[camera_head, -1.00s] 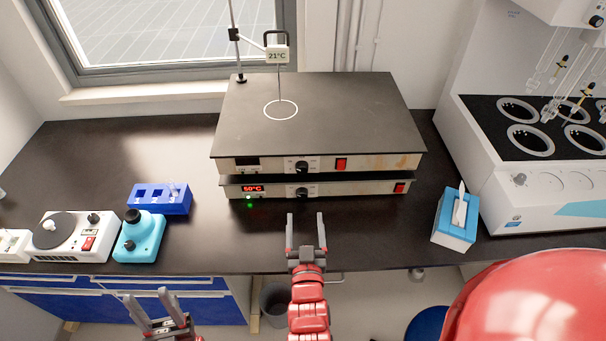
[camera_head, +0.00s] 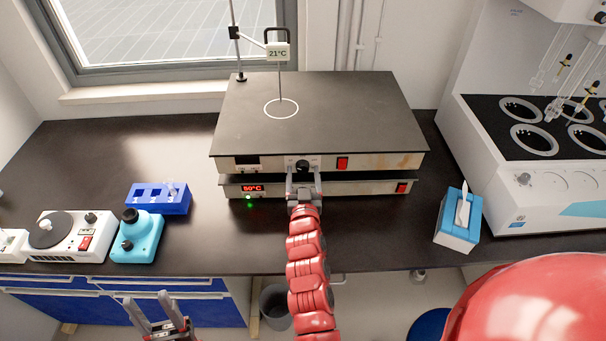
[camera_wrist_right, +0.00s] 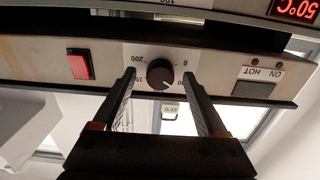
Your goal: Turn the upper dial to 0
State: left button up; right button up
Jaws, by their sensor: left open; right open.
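The upper dial (camera_head: 303,165) is a round black knob on the front of the upper hot plate (camera_head: 390,162). In the right wrist view, which is upside down, the dial (camera_wrist_right: 160,73) sits below printed numbers, with 0 to its right and 200 to its left. A pale mark on the knob points to the lower right of that picture. My right gripper (camera_head: 303,174) is open, its fingertips (camera_wrist_right: 159,74) on either side of the dial; I cannot tell if they touch it. My left gripper (camera_head: 147,298) is open and empty at the lower left, below the bench edge.
A lower hot plate (camera_head: 350,190) with a red 50°C display (camera_head: 252,188) sits beneath. A red switch (camera_head: 342,163) is right of the dial. A tissue box (camera_head: 455,237) stands right; a blue rack (camera_head: 145,203) and teal device (camera_head: 146,240) stand left.

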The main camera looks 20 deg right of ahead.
jog(key=shift+c, duration=0.2)
grip_shut()
jog(key=shift+f, duration=0.1)
jog(key=shift+f+n+b, duration=0.15)
jog(key=shift+n+b, duration=0.65)
jog(key=shift+n, duration=0.2)
jog(key=n+b, duration=0.1)
jog(key=n, duration=0.2)
jog(key=shift+b, duration=0.4)
jog(key=n, duration=0.3)
jog(key=shift+n+b, duration=0.4)
jog(key=shift+n, duration=1.5)
jog(key=shift+r, duration=0.2)
